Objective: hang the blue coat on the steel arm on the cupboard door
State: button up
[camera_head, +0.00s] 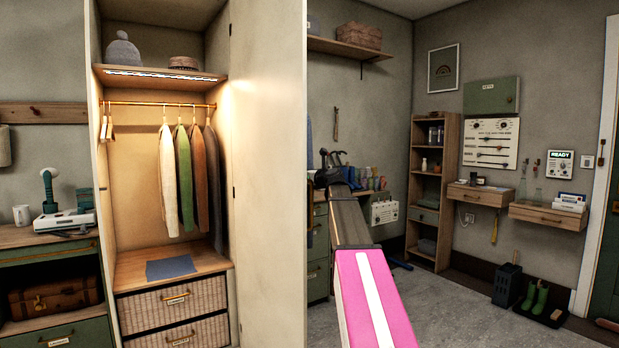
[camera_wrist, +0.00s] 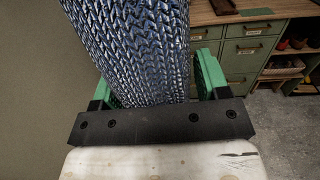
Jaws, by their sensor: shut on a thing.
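The blue coat (camera_wrist: 135,45), a coarse blue and white knit in the wrist view, fills the space between the green fingers of my gripper (camera_wrist: 158,82). My gripper is shut on it. In the head view my gripper is at the free edge of the open cupboard door (camera_head: 268,190), largely behind it. A thin blue strip of the coat (camera_head: 309,145) shows past that edge; the door hides the rest. The steel arm is not visible in either view; the door's far face is hidden.
Behind my arm stands a green drawer bench (camera_wrist: 245,50) with tools and jars.

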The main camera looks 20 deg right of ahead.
jog(key=shift+w+a+f, duration=0.3)
jog(key=shift+w+f, duration=0.35)
jog(key=shift+w, duration=0.1)
jog(key=shift+w+a+f, duration=0.3)
jog(key=shift+w+f, duration=0.35)
jog(key=shift+w, duration=0.05)
jog(key=o, duration=1.4)
jog(key=shift+c, duration=0.2)
jog(key=shift+f, duration=0.1)
jog(key=shift+s, duration=0.1)
